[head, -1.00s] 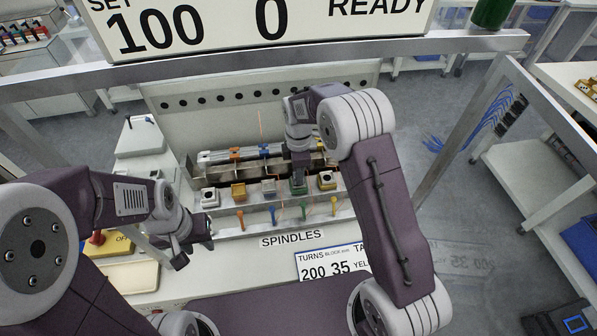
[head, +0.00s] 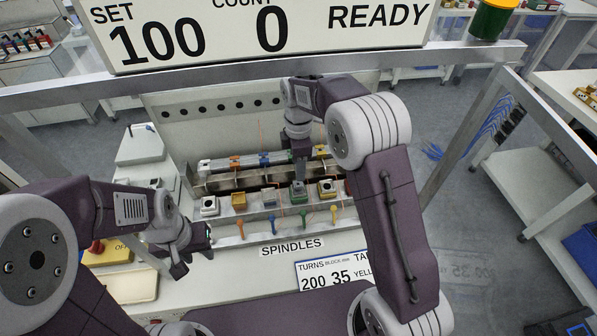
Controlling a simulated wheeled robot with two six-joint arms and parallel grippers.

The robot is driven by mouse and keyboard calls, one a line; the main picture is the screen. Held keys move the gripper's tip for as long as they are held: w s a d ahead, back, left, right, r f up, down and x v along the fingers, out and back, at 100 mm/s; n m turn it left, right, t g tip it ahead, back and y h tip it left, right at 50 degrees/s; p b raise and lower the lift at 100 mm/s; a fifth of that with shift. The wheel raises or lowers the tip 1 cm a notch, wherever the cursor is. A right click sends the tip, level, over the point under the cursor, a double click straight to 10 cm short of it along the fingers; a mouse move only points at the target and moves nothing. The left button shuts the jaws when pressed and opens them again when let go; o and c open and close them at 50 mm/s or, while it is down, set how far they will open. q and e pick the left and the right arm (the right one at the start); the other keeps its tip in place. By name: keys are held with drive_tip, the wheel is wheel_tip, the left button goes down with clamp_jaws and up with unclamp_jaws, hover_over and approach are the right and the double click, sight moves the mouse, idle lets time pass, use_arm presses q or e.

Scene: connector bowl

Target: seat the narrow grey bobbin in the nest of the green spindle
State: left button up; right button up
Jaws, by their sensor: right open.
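The green spindle (head: 298,199) stands in the row of spindle blocks at the bench's middle. A small grey piece, which looks like the narrow grey bobbin (head: 298,187), shows on top of it. How deep it sits in the nest is too small to tell. My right gripper (head: 300,178) points down just above this piece, its jaws open; the fingertips are small and partly dark. My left gripper (head: 193,251) is at the left of the bench, apart from the row, its fingers spread and nothing visible between them.
White (head: 209,207), gold (head: 239,201), grey (head: 269,198) and yellow-black (head: 327,188) blocks share the row, close together. Coloured levers (head: 304,221) stick out in front. A rack (head: 208,166) stands behind. A yellow stop box (head: 108,252) is at left.

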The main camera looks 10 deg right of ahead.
drive_tip(key=s+d+f+m, duration=0.1)
drive_tip(key=s+d+m, duration=0.1)
drive_tip(key=s+m, duration=0.4)
drive_tip(key=s+d+f+m, duration=0.1)
drive_tip(key=s+d+m, duration=0.2)
drive_tip(key=s+m, duration=0.3)
drive_tip(key=s+d+f+m+t, duration=0.1)
drive_tip(key=s+d+m, duration=0.1)
drive_tip(key=s+m, duration=0.4)
drive_tip(key=shift+s+d, duration=0.4)
drive_tip(key=shift+s, duration=0.8)
drive_tip(key=shift+f, duration=0.1)
